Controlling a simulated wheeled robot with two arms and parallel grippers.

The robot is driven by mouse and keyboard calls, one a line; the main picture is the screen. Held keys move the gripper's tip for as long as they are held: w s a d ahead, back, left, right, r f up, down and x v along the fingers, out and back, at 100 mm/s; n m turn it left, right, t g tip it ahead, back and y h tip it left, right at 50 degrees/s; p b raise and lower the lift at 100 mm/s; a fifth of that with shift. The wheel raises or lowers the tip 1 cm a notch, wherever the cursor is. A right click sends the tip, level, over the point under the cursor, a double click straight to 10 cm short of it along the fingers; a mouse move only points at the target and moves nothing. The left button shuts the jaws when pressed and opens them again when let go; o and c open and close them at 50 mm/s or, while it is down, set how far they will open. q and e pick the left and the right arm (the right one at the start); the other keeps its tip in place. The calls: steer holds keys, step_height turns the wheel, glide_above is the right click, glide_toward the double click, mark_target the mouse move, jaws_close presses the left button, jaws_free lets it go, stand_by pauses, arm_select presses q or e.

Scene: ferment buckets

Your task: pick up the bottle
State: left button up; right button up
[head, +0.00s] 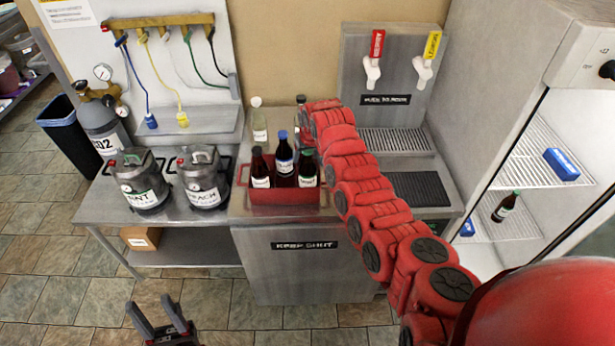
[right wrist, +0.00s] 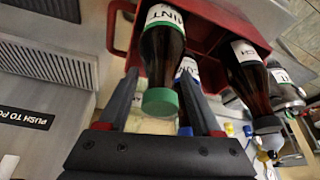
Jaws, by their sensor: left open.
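A red crate (head: 270,194) on the counter holds three dark bottles. The left one (head: 260,172) has a black cap, the middle one (head: 284,152) a blue cap, and the right one (head: 307,172) a green cap. My right arm reaches over the crate's right side. In the right wrist view, my right gripper (right wrist: 158,74) has one finger on each side of the green-capped bottle, labelled MINT (right wrist: 161,55). The bottle is still within the crate. Whether the fingers press on it is unclear. My left gripper (head: 158,312) is open and empty, low over the floor.
Two labelled kegs (head: 204,180) stand on the bench to the left. A clear bottle (head: 259,124) stands behind the crate. Tap handles (head: 376,50) rise at the back right. An open fridge (head: 520,170) with another green-capped bottle (head: 505,207) is at the right.

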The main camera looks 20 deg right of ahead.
jaws_close()
stand_by(1.2)
